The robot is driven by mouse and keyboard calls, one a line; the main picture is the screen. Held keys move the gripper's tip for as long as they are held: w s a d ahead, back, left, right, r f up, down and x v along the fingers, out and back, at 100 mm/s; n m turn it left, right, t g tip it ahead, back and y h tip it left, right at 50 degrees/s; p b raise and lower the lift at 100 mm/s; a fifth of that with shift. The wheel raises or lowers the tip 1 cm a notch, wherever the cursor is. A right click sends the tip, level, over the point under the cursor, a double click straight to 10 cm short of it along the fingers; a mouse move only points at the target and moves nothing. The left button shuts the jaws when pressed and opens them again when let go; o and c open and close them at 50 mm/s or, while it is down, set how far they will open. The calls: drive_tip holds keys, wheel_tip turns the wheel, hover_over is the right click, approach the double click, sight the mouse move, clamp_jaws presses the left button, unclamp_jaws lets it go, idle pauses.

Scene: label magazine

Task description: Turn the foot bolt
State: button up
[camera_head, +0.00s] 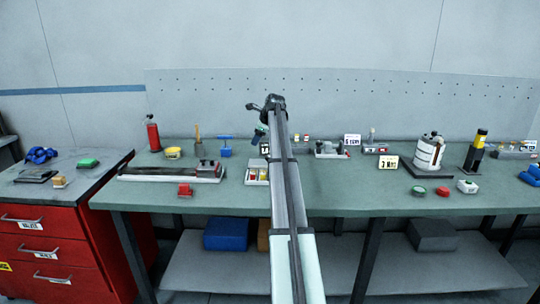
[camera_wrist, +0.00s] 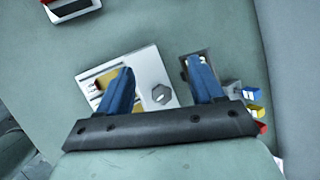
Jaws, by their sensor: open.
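A grey hexagonal bolt head (camera_wrist: 161,95), which looks like the foot bolt, sits on the right part of a white plate in the wrist view. The plate is part of a white unit (camera_wrist: 150,68) with a yellow-lined opening on its left. My gripper (camera_wrist: 161,64) is open, with its two blue fingers apart and the bolt head showing between them, nearer the camera's lower edge than the fingertips. I cannot tell the height of the fingers above it. In the head view my arm hides part of the bench, and the bolt cannot be made out there.
Small blue, yellow and red pieces (camera_wrist: 254,110) lie right of the gripper in the wrist view.

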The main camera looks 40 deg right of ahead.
sight(269, 156)
drive_tip(key=s+d+r+m+g+y, duration=0.1)
drive_tip(key=s+d+r+m+g, duration=0.15)
drive_tip(key=s+d+m, duration=0.45)
drive_tip(key=w+f, duration=0.1)
drive_tip(key=f, duration=0.3)
drive_tip(key=w+a+f+n, duration=0.1)
drive_tip(key=w+f, duration=0.1)
drive_tip(key=f, duration=0.2)
drive_tip(key=w+a+f+n, duration=0.1)
drive_tip(key=f, duration=0.3)
drive_tip(key=shift+w+f, duration=0.15)
drive_tip(key=shift+w, duration=0.05)
drive_tip(key=shift+c, duration=0.2)
drive_tip(key=c, duration=1)
